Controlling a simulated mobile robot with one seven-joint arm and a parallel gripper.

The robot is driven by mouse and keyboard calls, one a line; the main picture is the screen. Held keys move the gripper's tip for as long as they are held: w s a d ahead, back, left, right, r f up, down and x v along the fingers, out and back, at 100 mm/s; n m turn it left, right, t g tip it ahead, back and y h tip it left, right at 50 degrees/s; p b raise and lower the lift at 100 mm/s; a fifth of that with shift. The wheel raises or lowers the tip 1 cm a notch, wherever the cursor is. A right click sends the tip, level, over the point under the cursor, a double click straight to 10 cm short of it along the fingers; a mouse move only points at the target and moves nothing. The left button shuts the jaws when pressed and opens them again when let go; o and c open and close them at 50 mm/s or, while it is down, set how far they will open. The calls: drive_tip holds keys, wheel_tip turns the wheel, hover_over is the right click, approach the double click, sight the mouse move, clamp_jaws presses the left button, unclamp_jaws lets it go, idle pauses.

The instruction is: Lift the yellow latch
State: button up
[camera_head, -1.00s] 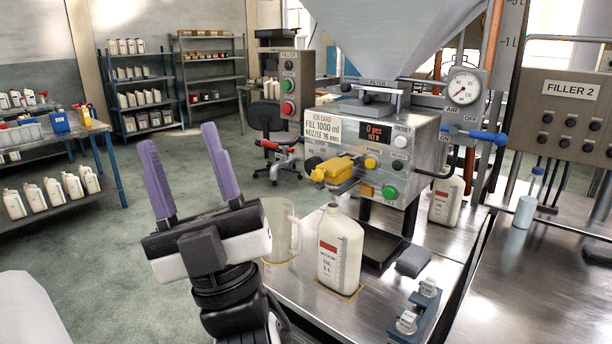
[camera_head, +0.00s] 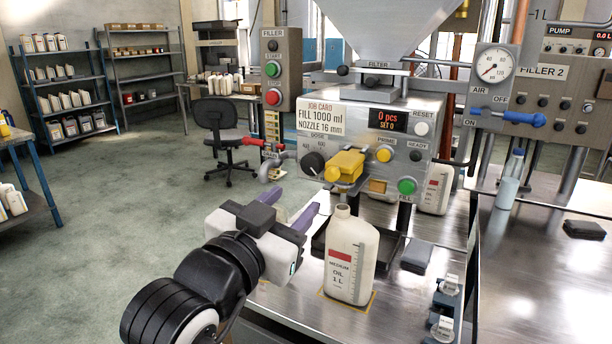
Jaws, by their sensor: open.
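The yellow latch (camera_head: 346,165) is a blocky yellow piece with a rounded front end. It sits on the front panel of the filling machine (camera_head: 452,103), between the black dose dial and the yellow prime button. My gripper (camera_head: 316,205) is at lower centre, below and left of the latch and apart from it. Its purple fingers point away toward the machine, and they are spread with nothing seen between them. How far the gripper is from the latch in depth is hard to tell.
A white oil bottle (camera_head: 350,262) stands on the metal bench close to the right of my gripper. The green fill button (camera_head: 407,186) is right of the latch. A red-handled valve (camera_head: 262,144) is left of the panel. A blue air lever (camera_head: 520,118) is further right.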

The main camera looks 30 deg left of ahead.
sight(330, 177)
drive_tip(key=shift+g, duration=0.3)
drive_tip(key=w, duration=0.4)
drive_tip(key=w+p, duration=0.1)
drive_tip(key=w, duration=0.4)
drive_tip(key=w+f+p, duration=0.1)
drive_tip(key=w, duration=0.4)
drive_tip(key=shift+d, duration=0.3)
drive_tip(key=shift+c, duration=0.2)
drive_tip(key=shift+s, duration=0.1)
clamp_jaws()
